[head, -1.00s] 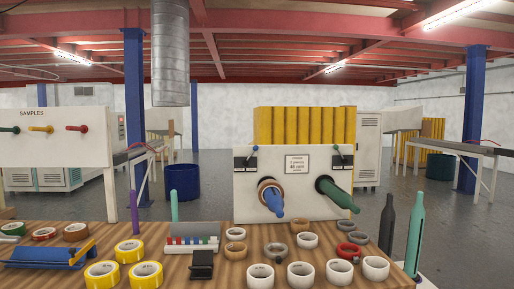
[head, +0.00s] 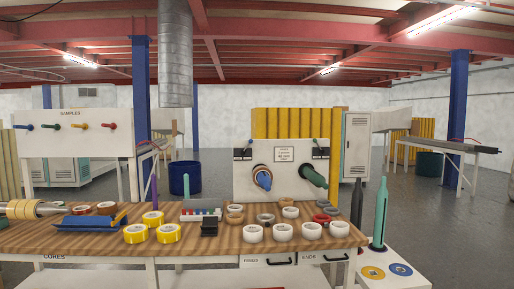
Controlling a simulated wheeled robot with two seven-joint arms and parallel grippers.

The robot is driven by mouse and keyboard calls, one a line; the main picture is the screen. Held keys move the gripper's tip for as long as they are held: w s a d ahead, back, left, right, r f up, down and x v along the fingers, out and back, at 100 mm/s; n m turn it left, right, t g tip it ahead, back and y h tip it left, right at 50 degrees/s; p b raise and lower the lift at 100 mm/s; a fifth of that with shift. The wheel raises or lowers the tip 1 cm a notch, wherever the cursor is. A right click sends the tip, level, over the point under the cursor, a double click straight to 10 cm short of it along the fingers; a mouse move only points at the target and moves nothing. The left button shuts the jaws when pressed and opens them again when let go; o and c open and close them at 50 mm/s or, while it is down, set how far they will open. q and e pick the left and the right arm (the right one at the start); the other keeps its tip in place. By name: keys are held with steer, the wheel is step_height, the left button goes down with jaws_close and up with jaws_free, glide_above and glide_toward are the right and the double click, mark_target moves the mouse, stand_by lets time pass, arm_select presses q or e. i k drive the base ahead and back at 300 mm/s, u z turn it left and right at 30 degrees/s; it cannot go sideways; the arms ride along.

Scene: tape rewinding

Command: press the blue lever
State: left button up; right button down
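A white machine panel (head: 285,196) stands at the back of the wooden table. A small lever with a blue tip (head: 249,143) stands up from a dark block at the panel's upper left. A similar lever with a green or teal tip (head: 316,143) is at the upper right. Below the blue lever, a blue spindle (head: 264,181) sticks out through a brown and white ring. A green spindle (head: 313,176) sticks out to its right. Neither of my grippers is in view, and nothing touches the blue lever.
White rolls (head: 283,232) and yellow rolls (head: 168,234) lie on the wooden table (head: 110,246) in front of the panel. A blue tool (head: 90,222) lies at left. Green and dark bottle shapes (head: 380,215) stand at the right.

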mark_target(251, 140)
steer(key=z, duration=0.05)
steer(key=k, duration=0.2)
steer(key=u, duration=0.95)
steer(key=i, duration=0.75)
steer(key=u, duration=0.55)
steer(key=i, duration=0.9)
steer(key=z, duration=0.85)
steer(key=i, duration=0.4)
steer(key=z, duration=0.4)
